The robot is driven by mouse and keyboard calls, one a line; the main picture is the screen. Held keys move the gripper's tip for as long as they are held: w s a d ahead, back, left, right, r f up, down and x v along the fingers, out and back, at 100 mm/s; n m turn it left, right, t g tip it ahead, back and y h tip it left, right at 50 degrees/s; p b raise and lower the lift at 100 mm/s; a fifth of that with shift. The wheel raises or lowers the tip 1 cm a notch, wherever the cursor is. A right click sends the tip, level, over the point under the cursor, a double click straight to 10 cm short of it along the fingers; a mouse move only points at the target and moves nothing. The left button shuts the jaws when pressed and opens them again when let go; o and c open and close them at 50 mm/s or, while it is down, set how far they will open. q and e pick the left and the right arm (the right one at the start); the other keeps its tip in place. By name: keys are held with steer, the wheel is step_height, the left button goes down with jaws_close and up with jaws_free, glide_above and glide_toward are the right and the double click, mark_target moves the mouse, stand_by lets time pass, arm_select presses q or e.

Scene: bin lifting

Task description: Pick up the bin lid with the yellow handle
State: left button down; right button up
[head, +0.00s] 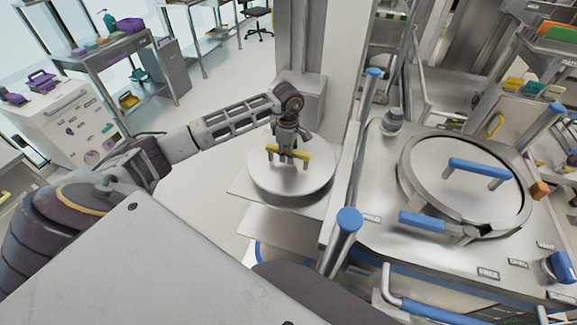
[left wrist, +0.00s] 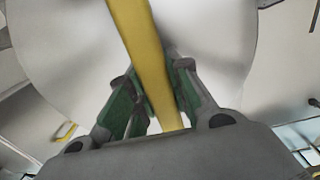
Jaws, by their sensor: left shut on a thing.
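The round pale bin lid (head: 283,183) lies flat at the middle of the head view, above a square metal plate. Its yellow handle (head: 272,154) stands up across its top. My left gripper (head: 287,155) reaches in from the left and is shut on the yellow handle from above. In the left wrist view the yellow handle (left wrist: 140,45) passes between the green-padded fingers (left wrist: 152,100), with the pale lid (left wrist: 212,45) behind. Whether the lid touches what is under it cannot be told. My right gripper is not in view.
At the right stands a metal machine with a round hatch (head: 470,185), a blue handle (head: 482,168) and blue-capped posts (head: 349,220). A metal column (head: 300,95) rises just behind the lid. A white cabinet (head: 72,125) stands far left. Open floor lies left of the lid.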

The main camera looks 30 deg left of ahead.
arm_select(q)
steer(key=shift+w+r, duration=0.1)
steer(key=shift+w, duration=0.05)
stand_by(0.3)
steer(key=shift+r+p, duration=0.15)
steer(key=shift+p, duration=0.15)
steer(key=shift+r, duration=0.1)
steer(key=shift+r+b, duration=0.9)
steer(key=shift+r, duration=4.1)
steer(key=shift+r, duration=0.2)
